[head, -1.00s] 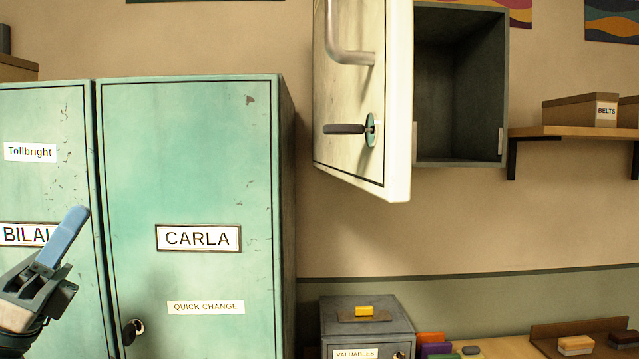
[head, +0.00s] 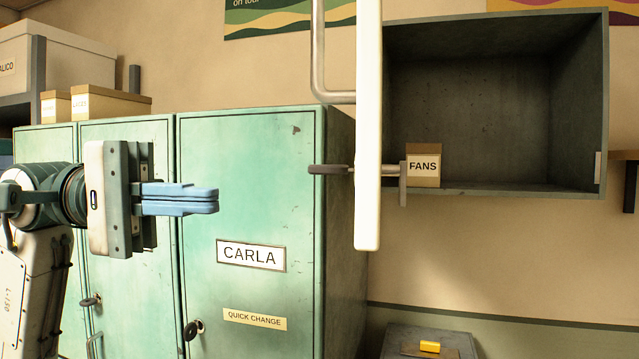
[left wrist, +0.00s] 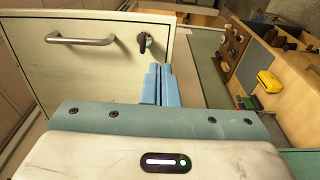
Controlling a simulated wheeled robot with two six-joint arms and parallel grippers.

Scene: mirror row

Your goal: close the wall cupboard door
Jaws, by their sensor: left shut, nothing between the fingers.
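The wall cupboard (head: 470,110) hangs at the upper right in the head view, with its dark inside showing. Its white door (head: 368,130) stands open, seen almost edge-on. A bar handle (head: 318,60) and a dark latch lever (head: 328,169) stick out on the left side of the door. My left gripper (head: 217,200) is shut and empty, pointing right, left of the door with a gap between. In the left wrist view the door face (left wrist: 80,85) fills the upper left, and my blue fingers (left wrist: 160,82) appear below the latch (left wrist: 145,42). My right gripper is not in view.
Green lockers (head: 250,170) stand below and left of the door, behind my left arm. A box labelled FANS (head: 423,167) sits inside the cupboard. A grey box (head: 420,340) with a yellow block (head: 429,346) is below. The wall under the cupboard is clear.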

